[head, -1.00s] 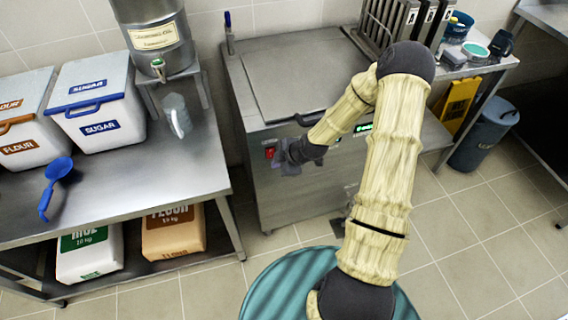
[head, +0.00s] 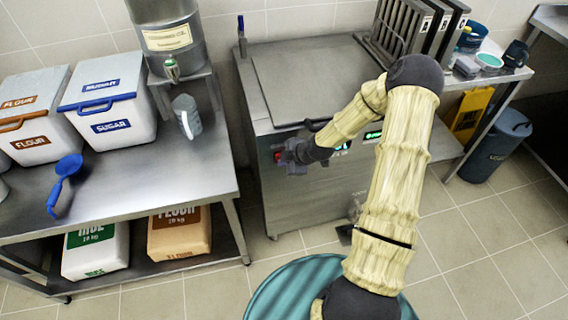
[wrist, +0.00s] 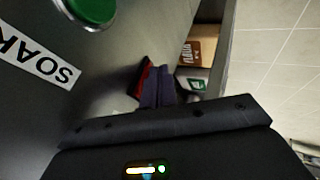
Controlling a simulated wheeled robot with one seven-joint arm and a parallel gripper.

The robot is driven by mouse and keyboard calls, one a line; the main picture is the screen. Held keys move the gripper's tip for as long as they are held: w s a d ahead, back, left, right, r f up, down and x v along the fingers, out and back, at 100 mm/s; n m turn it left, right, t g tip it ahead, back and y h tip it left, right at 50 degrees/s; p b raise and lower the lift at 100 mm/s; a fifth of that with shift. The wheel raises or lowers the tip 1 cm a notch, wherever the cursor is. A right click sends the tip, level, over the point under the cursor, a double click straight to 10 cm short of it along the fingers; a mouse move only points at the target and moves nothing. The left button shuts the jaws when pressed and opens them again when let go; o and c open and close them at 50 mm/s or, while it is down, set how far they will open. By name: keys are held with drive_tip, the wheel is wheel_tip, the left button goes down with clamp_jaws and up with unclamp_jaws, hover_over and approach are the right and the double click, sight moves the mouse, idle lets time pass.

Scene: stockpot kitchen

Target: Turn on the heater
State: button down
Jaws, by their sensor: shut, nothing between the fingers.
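The heater appears to be the steel lidded unit (head: 330,195) in the middle of the head view. A red switch (head: 278,156) is on the left of its front panel, partly covered by my gripper (head: 290,158). In the wrist view the red switch (wrist: 146,78) shows beside the fingers of my gripper (wrist: 158,95). The fingers are shut and empty, at or very near the switch; I cannot tell whether they touch it. The switch's position is unclear. A lit green display (head: 373,135) is further right on the panel.
A green button (wrist: 92,8) and a label reading SOAK (wrist: 38,62) are on the panel. A steel table (head: 150,185) with bins, a blue scoop (head: 66,180) and a dispenser stands left. Tiled floor (head: 470,230) is open at right.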

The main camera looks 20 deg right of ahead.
drive_tip(key=shift+r, duration=0.1)
drive_tip(key=shift+r+p, duration=0.55)
drive_tip(key=shift+r, duration=0.2)
drive_tip(key=s+d+r, duration=0.3)
drive_tip(key=s+r, duration=0.3)
drive_tip(key=s, duration=0.4)
drive_tip(key=shift+d+r, duration=0.25)
drive_tip(key=shift+d, duration=0.05)
